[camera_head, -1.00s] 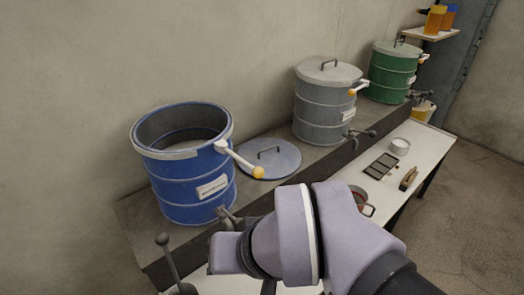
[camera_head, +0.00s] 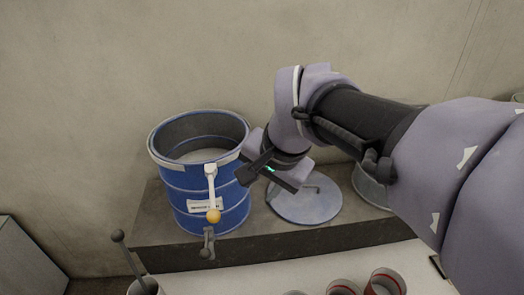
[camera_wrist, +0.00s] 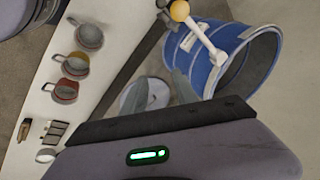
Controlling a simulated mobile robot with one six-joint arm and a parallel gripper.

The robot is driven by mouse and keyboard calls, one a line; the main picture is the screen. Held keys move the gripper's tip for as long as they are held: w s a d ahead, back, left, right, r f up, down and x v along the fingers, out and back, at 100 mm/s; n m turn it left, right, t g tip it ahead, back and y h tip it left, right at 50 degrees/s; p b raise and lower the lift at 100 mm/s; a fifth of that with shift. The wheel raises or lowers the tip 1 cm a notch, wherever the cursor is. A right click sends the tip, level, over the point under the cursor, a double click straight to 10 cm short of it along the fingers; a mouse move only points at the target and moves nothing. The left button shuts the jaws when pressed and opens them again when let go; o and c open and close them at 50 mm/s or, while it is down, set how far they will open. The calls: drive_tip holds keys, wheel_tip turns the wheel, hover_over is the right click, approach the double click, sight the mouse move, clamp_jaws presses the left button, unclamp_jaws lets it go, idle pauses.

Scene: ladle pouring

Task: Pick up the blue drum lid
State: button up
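The blue drum lid (camera_head: 308,208) lies flat on the grey ledge to the right of the open blue drum (camera_head: 178,185). Its handle sticks up from the top, partly covered by my gripper in the head view. My gripper (camera_head: 270,178) is above the ledge, between the drum and the lid, apart from both. In the wrist view, my gripper's two fingers (camera_wrist: 160,78) are spread with nothing held between them. The lid (camera_wrist: 157,97) shows behind and between them, and the drum (camera_wrist: 205,60) is at upper right.
The drum's white lever with its yellow knob (camera_head: 213,216) hangs at the drum's front. Several cups, one of them yellow (camera_wrist: 75,65), stand on the white table (camera_head: 230,275). A grey drum (camera_head: 370,188) stands right of the lid, mostly hidden by my arm.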

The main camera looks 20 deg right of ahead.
drive_tip(key=w+d+m, duration=0.3)
drive_tip(key=w+d, duration=0.1)
drive_tip(key=w, duration=0.2)
drive_tip(key=m+g+h+b, duration=0.2)
drive_tip(key=m+g+b, duration=0.15)
drive_tip(key=m, duration=0.65)
hover_over(306, 186)
drive_tip(key=shift+t, duration=0.25)
drive_tip(key=s+x, duration=0.1)
drive_tip(key=x, duration=0.7)
drive_tip(key=s+a+x, duration=0.1)
drive_tip(key=s+x, duration=0.1)
drive_tip(key=x, duration=0.6)
drive_tip(key=s+a+f+x, duration=0.1)
drive_tip(key=s+x, duration=0.1)
drive_tip(key=x, duration=0.7)
drive_tip(key=shift+w+f, duration=0.1)
drive_tip(key=shift+f, duration=0.05)
drive_tip(key=b+x, duration=0.1)
drive_tip(key=x, duration=0.1)
drive_tip(key=b+x, duration=0.1)
drive_tip(key=x, duration=0.1)
drive_tip(key=b+x, duration=0.1)
drive_tip(key=x, duration=0.1)
drive_tip(key=shift+a, duration=0.35)
clamp_jaws()
